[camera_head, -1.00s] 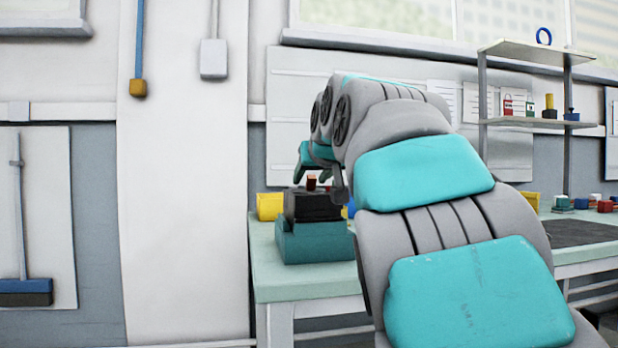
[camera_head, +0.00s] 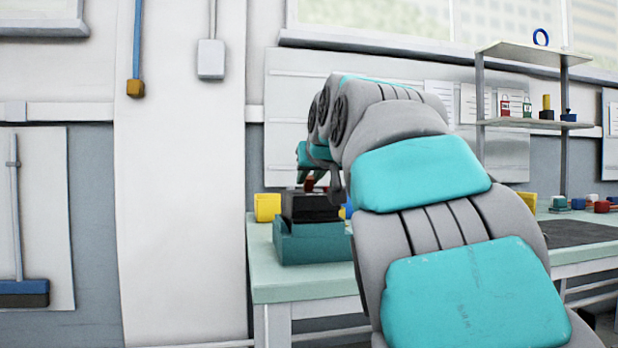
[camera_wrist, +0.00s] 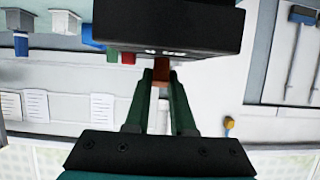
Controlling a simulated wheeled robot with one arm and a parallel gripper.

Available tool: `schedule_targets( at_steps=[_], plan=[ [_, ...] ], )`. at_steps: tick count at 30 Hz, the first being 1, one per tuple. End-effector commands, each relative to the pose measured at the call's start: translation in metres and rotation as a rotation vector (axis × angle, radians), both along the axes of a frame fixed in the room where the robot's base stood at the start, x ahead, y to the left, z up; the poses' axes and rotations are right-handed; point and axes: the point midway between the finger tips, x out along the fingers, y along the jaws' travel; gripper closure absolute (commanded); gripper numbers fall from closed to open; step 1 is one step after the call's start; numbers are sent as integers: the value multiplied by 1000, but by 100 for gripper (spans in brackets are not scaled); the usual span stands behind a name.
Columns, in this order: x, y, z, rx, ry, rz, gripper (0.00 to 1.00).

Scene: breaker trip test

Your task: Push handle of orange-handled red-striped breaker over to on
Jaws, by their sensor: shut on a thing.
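A black breaker (camera_head: 310,206) stands on a teal block (camera_head: 306,243) at the left end of the workbench. Its short handle (camera_head: 309,184) sticks up from the top and looks reddish-brown. My gripper (camera_head: 312,178) reaches down over it from above, partly hidden by my arm. In the wrist view, which looks upside down, the breaker (camera_wrist: 170,28) fills the top middle. My gripper's dark green fingers (camera_wrist: 162,76) are closed on the handle (camera_wrist: 162,74), one on each side. No red stripe can be made out on the breaker.
A yellow bin (camera_head: 267,207) stands just left behind the breaker on the workbench (camera_head: 300,291). A blue thing shows behind the breaker's right side. A shelf (camera_head: 530,121) with small coloured items is at the right. The air left of the breaker is clear.

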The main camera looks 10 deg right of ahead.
Motion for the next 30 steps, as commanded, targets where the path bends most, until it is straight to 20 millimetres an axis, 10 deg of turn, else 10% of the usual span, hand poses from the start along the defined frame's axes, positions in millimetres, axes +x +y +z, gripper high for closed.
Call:
schedule_targets(
  at_steps=[30],
  plan=[
    [25, 1, 9, -7, 461, 2, 100]
  ],
)
